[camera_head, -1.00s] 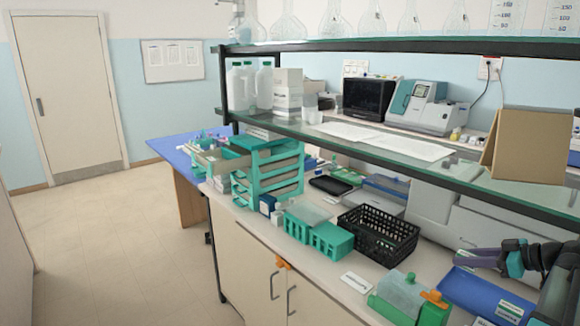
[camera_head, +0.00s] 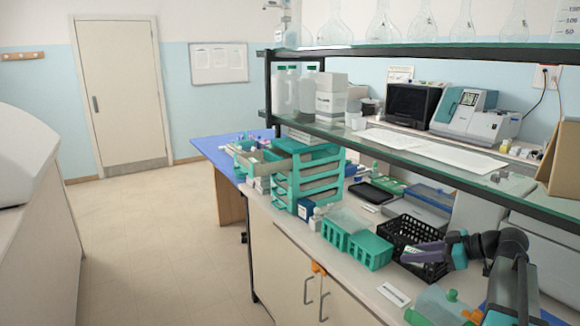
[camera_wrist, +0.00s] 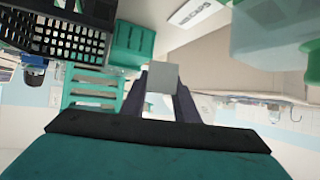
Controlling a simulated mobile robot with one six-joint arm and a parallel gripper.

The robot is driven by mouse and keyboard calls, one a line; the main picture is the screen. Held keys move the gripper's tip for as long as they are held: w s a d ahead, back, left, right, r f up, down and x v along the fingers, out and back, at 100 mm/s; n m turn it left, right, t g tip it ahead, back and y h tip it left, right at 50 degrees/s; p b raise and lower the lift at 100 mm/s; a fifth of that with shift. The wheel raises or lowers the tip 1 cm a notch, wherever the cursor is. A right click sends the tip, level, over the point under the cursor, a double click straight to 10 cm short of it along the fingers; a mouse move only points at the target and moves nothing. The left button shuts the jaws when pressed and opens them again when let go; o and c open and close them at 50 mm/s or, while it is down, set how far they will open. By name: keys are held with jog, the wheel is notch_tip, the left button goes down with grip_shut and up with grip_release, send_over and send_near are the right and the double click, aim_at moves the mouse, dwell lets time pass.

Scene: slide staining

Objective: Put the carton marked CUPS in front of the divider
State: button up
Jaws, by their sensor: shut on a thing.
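My gripper (camera_head: 415,254) is at the right in the head view, over the bench by the black basket. In the wrist view its two dark fingers are shut on a small plain grey block-like thing (camera_wrist: 162,78). No marking shows on the face I see, so I cannot tell from the picture that it is the CUPS carton. In the head view the held thing is mostly hidden or too small to make out. A white label card (camera_head: 393,294) lies on the bench front; it shows upside down in the wrist view (camera_wrist: 195,12). I cannot make out which thing is the divider.
The black basket (camera_head: 402,232) is behind my gripper, with teal racks (camera_head: 370,250) to its left. A teal drawer stack (camera_head: 308,180) stands farther left. The glass shelf (camera_head: 420,150) overhangs the bench. A translucent green-lidded container (camera_head: 440,303) is at the front right.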

jog(key=w+a+m+t+h, duration=0.2)
jog(key=w+a, duration=0.2)
jog(key=a, duration=0.8)
jog(key=w+a+m+t+h, duration=0.1)
jog(key=w+a+m, duration=0.15)
jog(key=a, duration=0.95)
jog(key=w+d+r+m+t+h, duration=0.2)
jog(key=w+d+r+m+h, duration=0.2)
jog(key=d+r+m+h, duration=0.1)
jog(key=shift+w+m+h, duration=0.35)
jog(key=shift+m+h, duration=0.3)
jog(key=shift+h, duration=0.25)
jog(key=shift+s+d, duration=0.1)
